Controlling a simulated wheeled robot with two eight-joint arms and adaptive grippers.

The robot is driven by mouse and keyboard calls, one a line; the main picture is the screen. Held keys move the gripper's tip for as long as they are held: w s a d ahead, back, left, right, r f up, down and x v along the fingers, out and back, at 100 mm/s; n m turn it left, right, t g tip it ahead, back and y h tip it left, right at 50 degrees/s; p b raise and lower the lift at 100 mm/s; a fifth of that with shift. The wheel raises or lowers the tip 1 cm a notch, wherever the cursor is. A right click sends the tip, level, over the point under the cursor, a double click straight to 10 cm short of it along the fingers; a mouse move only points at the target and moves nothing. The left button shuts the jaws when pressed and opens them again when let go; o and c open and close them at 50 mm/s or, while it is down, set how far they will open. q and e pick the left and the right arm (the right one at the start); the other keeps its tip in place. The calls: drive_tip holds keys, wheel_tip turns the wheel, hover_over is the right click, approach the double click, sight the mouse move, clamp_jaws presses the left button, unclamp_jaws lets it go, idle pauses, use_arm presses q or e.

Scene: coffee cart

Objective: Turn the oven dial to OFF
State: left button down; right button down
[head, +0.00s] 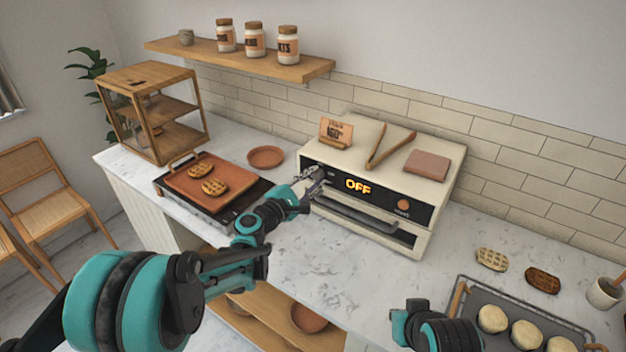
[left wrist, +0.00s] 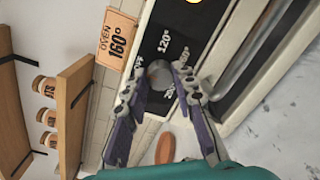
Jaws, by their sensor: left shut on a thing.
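My left gripper (head: 313,180) is at the panel's left end. In the left wrist view its two fingers are closed around the grey oven dial (left wrist: 159,74), one on each side. Printed marks around the dial include OFF, 120° and 160°; another is partly hidden by a finger. The dial's pointer cannot be made out. In the head view the gripper hides the dial. Part of my right arm shows at the bottom, without visible fingers.
A second, orange knob (head: 403,205) is on the panel's right. A griddle with a tray (head: 228,180) is left; a bun tray (head: 470,310) is right. Counter before the oven is clear.

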use_arm(q)
drive_tip(key=c, duration=1.2)
unclamp_jaws()
drive_tip(key=v, duration=1.2)
